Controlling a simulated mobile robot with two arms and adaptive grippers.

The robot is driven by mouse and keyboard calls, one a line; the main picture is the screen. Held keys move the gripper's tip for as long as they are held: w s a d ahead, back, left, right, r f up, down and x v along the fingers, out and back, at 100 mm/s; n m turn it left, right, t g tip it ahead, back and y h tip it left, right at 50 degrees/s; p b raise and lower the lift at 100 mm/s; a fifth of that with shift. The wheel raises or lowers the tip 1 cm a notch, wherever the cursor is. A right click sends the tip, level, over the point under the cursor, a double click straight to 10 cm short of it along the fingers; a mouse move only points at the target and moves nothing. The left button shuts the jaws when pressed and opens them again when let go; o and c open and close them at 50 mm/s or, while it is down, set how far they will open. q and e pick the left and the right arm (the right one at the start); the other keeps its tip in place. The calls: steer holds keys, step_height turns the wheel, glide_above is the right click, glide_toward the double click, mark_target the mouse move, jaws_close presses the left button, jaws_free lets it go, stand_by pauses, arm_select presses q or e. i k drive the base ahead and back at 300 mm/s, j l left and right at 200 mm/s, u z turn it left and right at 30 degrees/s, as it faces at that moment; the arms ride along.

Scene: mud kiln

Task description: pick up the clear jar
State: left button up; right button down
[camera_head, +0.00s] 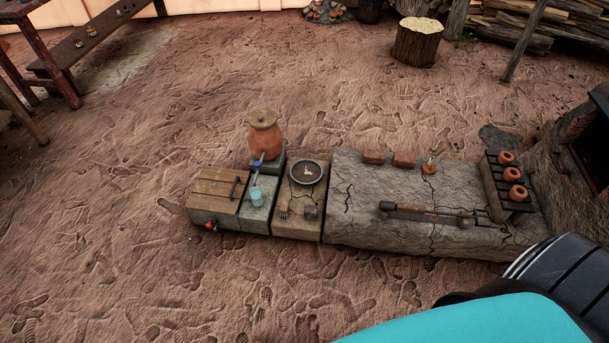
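A small clear, bluish jar (257,198) stands upright on a grey stone block (258,216) left of the middle of the view. It is below the blue tap (257,165) of an orange clay pot (265,138); it is too small to tell whether anything is in it. Neither of my grippers is in view.
A wooden-lidded box (213,188) stands left of the jar. A dark round dish (305,173) is to its right, then a long cracked stone slab (370,215) with bricks and a long tool (425,212). Small orange pots (513,174) stand at the right. Sandy ground (130,240) is free.

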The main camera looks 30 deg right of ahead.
mark_target(256, 192)
steer(key=i+j+z, duration=0.1)
steer(key=z, duration=0.7)
steer(key=i+j+z, duration=0.2)
steer(key=j, duration=0.15)
steer(key=i+j+z, duration=0.15)
steer(key=j, duration=0.2)
steer(key=i+j+z, duration=0.2)
steer(key=j, duration=0.2)
steer(key=i+j+z, duration=0.2)
steer(key=j, duration=0.2)
steer(key=j+z, duration=0.15)
steer(key=j, duration=0.25)
